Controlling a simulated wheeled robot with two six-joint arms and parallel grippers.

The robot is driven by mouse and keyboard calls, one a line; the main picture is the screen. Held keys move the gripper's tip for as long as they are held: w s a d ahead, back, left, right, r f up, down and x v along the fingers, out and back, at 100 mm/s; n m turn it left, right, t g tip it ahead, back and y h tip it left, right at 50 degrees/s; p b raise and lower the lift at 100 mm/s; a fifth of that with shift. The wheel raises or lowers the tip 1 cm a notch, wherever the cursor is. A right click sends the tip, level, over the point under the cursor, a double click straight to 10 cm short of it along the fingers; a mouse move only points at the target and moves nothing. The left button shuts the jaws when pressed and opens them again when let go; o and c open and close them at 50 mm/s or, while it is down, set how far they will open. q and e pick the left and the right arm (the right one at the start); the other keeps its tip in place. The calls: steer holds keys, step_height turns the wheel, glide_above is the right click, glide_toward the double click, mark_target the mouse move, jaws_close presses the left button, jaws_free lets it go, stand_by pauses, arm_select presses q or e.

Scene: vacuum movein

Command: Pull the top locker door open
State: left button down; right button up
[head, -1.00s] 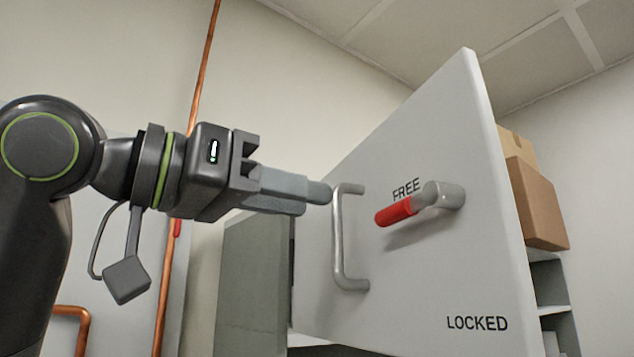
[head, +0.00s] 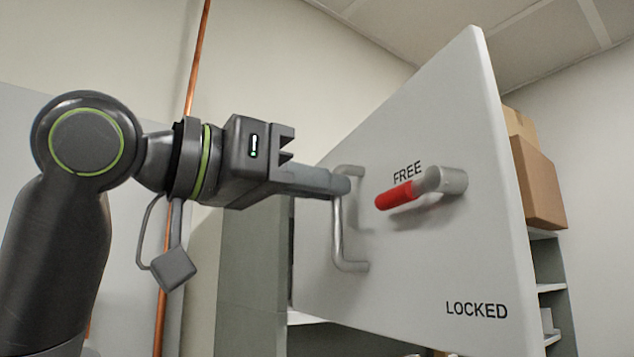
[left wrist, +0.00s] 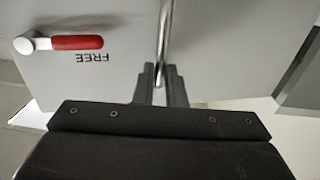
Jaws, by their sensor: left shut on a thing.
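The top locker door (head: 420,270) is a pale grey panel that stands swung open at an angle. Its metal bar handle (head: 338,235) is on the left part of the panel. A red-gripped lever (head: 400,195) sits to the right of the handle, below the word FREE; LOCKED is printed lower down. My left gripper (head: 340,184) comes in from the left and is shut on the upper part of the bar handle. In the left wrist view the bar handle (left wrist: 165,40) runs between the fingertips (left wrist: 160,75), and the red lever (left wrist: 75,43) shows at upper left. My right gripper is out of view.
Cardboard boxes (head: 538,180) sit on top of grey shelving (head: 550,270) behind the door at right. A copper pipe (head: 192,80) runs up the wall at left, behind my arm. Locker shelves show below the door.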

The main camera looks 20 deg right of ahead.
mark_target(368, 189)
arm_select(q)
steer(key=d, duration=0.4)
steer(key=shift+d, duration=0.4)
steer(key=shift+w+d, duration=0.1)
steer(key=shift+d, duration=0.25)
steer(key=shift+a, duration=0.2)
steer(key=c, duration=1.7)
jaws_free()
steer(key=shift+a, duration=0.1)
steer(key=shift+c, duration=0.2)
steer(key=shift+o, duration=1.3)
steer(key=shift+s, duration=0.25)
steer(key=shift+d, duration=0.2)
steer(key=shift+w+a, duration=0.1)
steer(key=shift+a, duration=0.05)
